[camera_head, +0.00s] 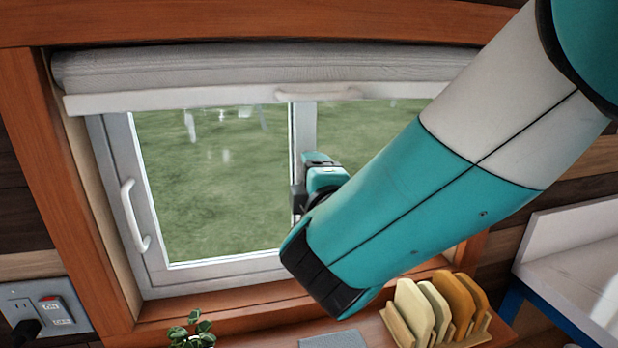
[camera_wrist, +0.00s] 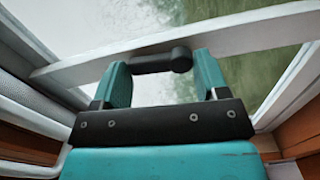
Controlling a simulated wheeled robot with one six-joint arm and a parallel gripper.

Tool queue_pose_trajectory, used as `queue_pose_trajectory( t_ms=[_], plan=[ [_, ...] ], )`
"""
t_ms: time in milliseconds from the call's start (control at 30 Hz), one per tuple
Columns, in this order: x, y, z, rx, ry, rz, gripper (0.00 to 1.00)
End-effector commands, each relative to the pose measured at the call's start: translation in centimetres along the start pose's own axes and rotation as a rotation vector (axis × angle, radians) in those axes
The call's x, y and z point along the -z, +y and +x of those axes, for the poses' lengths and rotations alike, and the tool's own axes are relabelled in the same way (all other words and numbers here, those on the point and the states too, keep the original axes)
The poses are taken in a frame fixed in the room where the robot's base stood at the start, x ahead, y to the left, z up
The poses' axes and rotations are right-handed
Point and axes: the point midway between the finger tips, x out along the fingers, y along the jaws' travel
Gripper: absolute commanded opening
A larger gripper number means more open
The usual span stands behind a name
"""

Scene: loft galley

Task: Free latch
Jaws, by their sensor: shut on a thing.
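The window (camera_head: 215,185) has white frames and glass, with grass outside. In the wrist view, a black latch handle (camera_wrist: 160,62) with a rounded knob lies along the white window frame (camera_wrist: 245,33). My gripper (camera_wrist: 161,78) has its teal fingers on either side of this black latch handle, shut on it. In the head view my gripper (camera_head: 312,188) is at the middle upright of the window. My arm covers much of the right pane there, and the latch cannot be clearly told from the gripper.
A white pull handle (camera_head: 134,215) is on the window's left frame. A rolled grey blind (camera_head: 270,68) with a white bar hangs above. Below are a rack of boards (camera_head: 435,310), a small plant (camera_head: 192,333) and a wall socket (camera_head: 45,308). A white shelf (camera_head: 575,265) stands right.

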Motion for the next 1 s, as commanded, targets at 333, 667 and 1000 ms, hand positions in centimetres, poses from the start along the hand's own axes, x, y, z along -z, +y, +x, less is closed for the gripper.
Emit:
queue_pose_trajectory(
  t_ms=[333, 667, 1000],
  plan=[
    [0.52, 0.36, -0.02, -0.009, 0.008, -0.090, 0.44],
    [0.58, 0.40, -0.02, -0.011, 0.009, -0.097, 0.44],
    [0.38, 0.27, 0.00, -0.007, 0.004, -0.097, 0.89]
  ],
)
